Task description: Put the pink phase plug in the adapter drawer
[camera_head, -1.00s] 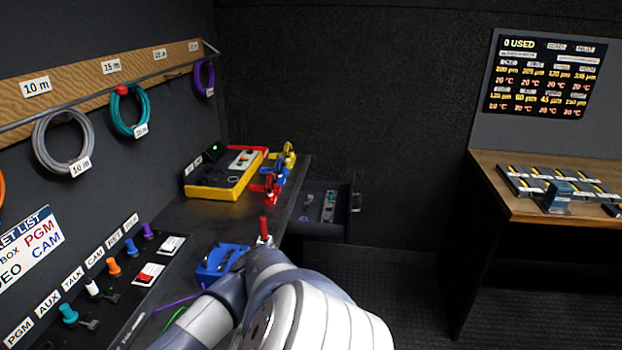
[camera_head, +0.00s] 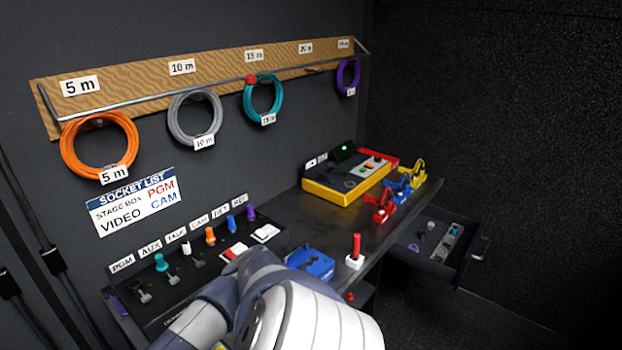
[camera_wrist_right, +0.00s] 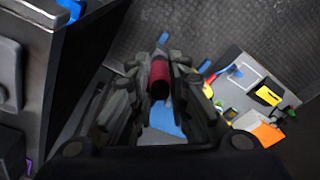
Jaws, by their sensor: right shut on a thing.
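In the right wrist view a dark pink-red cylinder, which looks like the pink phase plug (camera_wrist_right: 159,79), sits between the fingers of my right gripper (camera_wrist_right: 163,78). The gripper is shut on it. In the head view the arm at the bottom centre hides its hand, and the plug does not show there. An open drawer (camera_head: 470,259), apparently the adapter drawer, sticks out at the right end of the bench. It holds small grey adapters and a purple ring. My left gripper is not in view.
On the bench (camera_head: 318,222) stand a red-handled piece on a white base (camera_head: 355,252), a blue block (camera_head: 310,263), a yellow-red console (camera_head: 350,183) and red, blue and yellow clamps (camera_head: 401,190). Cable coils hang on the wall. The floor right of the drawer looks clear.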

